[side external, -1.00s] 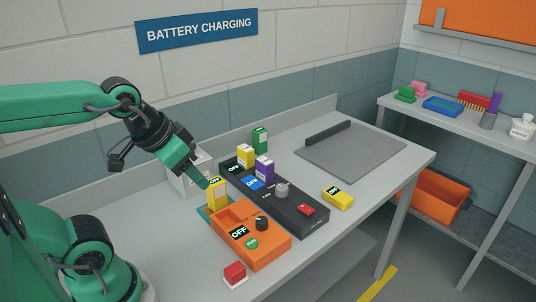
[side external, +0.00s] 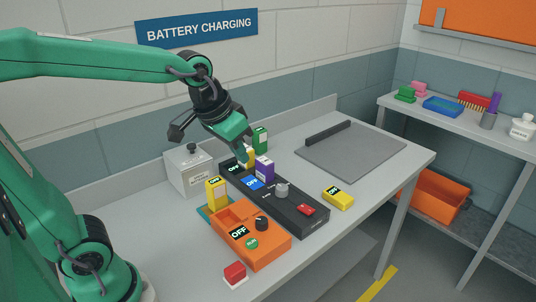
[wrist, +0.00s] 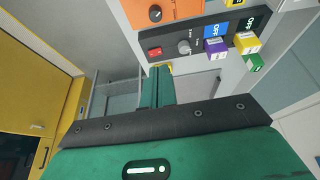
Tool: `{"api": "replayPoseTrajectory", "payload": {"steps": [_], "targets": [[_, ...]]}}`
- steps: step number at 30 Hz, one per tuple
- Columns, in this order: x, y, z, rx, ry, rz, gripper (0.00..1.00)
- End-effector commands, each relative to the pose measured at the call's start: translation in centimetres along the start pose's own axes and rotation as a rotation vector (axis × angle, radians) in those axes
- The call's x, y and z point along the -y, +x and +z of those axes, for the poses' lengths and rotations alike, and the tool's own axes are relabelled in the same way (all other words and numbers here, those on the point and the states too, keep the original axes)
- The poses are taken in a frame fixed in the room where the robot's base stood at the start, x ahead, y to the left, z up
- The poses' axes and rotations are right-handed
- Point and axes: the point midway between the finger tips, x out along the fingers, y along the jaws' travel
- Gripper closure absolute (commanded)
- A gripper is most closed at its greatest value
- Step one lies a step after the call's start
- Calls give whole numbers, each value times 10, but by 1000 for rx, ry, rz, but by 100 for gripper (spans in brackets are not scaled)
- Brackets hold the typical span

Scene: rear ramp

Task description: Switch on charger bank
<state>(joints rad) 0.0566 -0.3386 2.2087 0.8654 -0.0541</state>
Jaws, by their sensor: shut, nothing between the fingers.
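The black charger bank (side external: 300,222) lies on the bench with a purple battery (side external: 264,168), a yellow battery (side external: 246,153) and a green battery (side external: 260,140) upright along it. It carries a grey knob (side external: 282,190) and a red switch (side external: 306,210). The wrist view also shows the red switch (wrist: 154,51), grey knob (wrist: 184,47) and a blue display (wrist: 215,28) seeming to read OFF. My gripper (side external: 242,158) is shut and empty, over the bank's far end by the yellow battery, partly hiding it. Contact there cannot be told.
A red button (side external: 235,272) stands in front, a grey box (side external: 190,172) behind. A grey mat (side external: 350,152) is clear.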

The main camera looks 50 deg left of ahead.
Motion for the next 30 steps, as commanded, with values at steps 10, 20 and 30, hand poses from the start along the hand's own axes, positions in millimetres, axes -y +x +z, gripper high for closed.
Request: {"api": "replayPoseTrajectory", "payload": {"steps": [10, 20, 30], "targets": [[-14, 35, -46, 45, 0, 8, 100], [-29, 78, -83, 87, -1, 13, 100], [-41, 113, -105, 113, -1, 16, 100]]}}
